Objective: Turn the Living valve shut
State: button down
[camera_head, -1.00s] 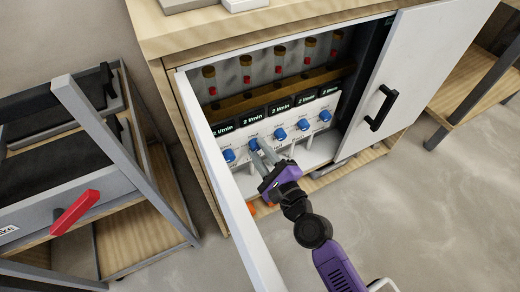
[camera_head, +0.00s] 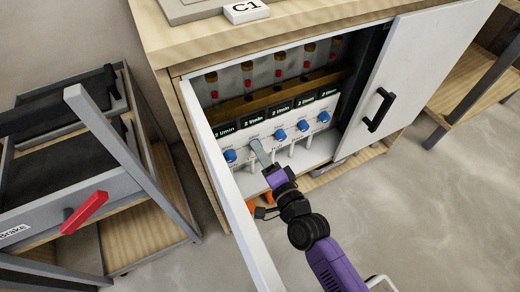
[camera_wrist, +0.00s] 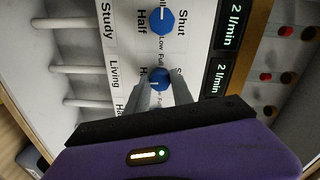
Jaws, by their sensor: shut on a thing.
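The Living valve (camera_wrist: 159,76) is a round blue knob on a white panel, below the Study knob in the wrist view. A short white mark shows on its left part, on the side of the Half lettering; its exact setting is hard to read. My gripper (camera_wrist: 160,82) has its two grey fingers on either side of this knob, shut on it. In the head view my gripper (camera_head: 256,144) reaches into the cabinet at the second knob from the left. Its fingers overlap there and hide that knob.
The other blue knobs, such as the Study knob (camera_wrist: 160,20) and the leftmost knob (camera_head: 230,156), are close by. White pipes (camera_wrist: 80,62) run below the panel. The open left door (camera_head: 238,205) stands beside my arm. The right door (camera_head: 420,65) covers the cabinet's right part.

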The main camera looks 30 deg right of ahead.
jog(key=n, duration=3.5)
jog(key=shift+d+f+t+b, duration=0.2)
jog(key=shift+f+t+b, duration=0.05)
jog(key=shift+t+b, duration=0.15)
jog(key=c, duration=1.1)
grip_release()
jog(key=shift+r, duration=0.1)
jog(key=shift+s, duration=0.15)
